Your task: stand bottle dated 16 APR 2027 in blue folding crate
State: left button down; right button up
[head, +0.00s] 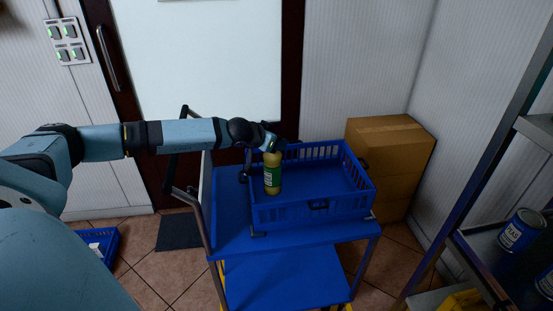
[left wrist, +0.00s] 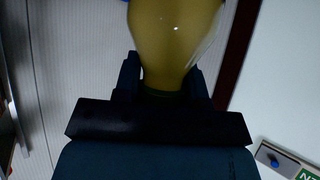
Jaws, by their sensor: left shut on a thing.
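A yellowish bottle with a green label (head: 272,178) is upright at the left part of the blue folding crate (head: 315,209). My left gripper (head: 272,147) is shut on the bottle near its top, reaching in from the left. In the left wrist view the bottle (left wrist: 175,40) fills the upper middle, between the fingers (left wrist: 165,85). I cannot tell whether its base touches the crate floor. No date can be read on it. The rest of the crate's floor looks empty. My right gripper is not in view.
The crate stands on a blue trolley (head: 230,233) with a lower shelf (head: 283,277). A cardboard box (head: 390,150) is behind at the right. A metal shelf with blue tins (head: 521,230) is at the far right. Another blue crate (head: 108,244) is on the floor at left.

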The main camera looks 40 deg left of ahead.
aim_at(276, 157)
pick_arm(q)
jog(key=shift+f, duration=3.05)
jog(key=shift+f+b, duration=0.15)
jog(key=shift+b, duration=0.2)
jog(key=c, duration=0.7)
grip_release()
